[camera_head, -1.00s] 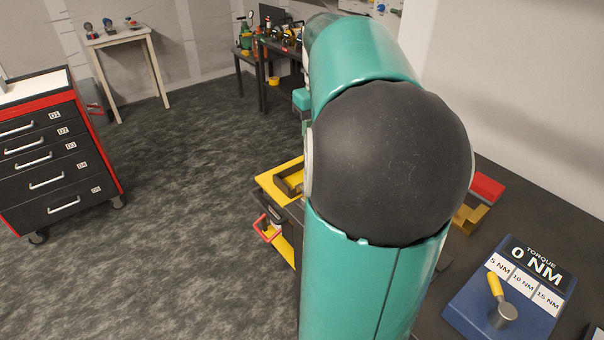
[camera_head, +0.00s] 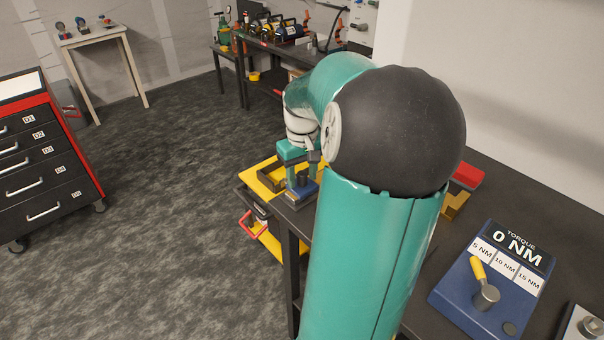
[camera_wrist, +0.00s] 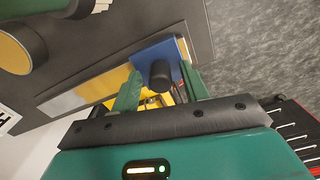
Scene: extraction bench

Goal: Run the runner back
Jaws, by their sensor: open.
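The runner appears to be a blue block (camera_wrist: 158,52) with an upright black knob (camera_wrist: 160,74), at one end of a silver-and-yellow strip (camera_wrist: 70,102) in the wrist view. The blue block also shows in the head view (camera_head: 302,192), at the bench's left end. My gripper (camera_wrist: 159,80) is open, with its green fingers on either side of the knob in the picture. I cannot tell whether either finger touches it. In the head view my gripper (camera_head: 301,170) is just above the block; my arm hides much of the bench there.
A yellow-edged tray (camera_head: 262,181) and a red handle (camera_head: 251,225) are by the bench end. A blue torque box (camera_head: 492,285) with a yellow lever stands at right. A red drawer cabinet (camera_head: 42,165) stands left; the floor between is clear.

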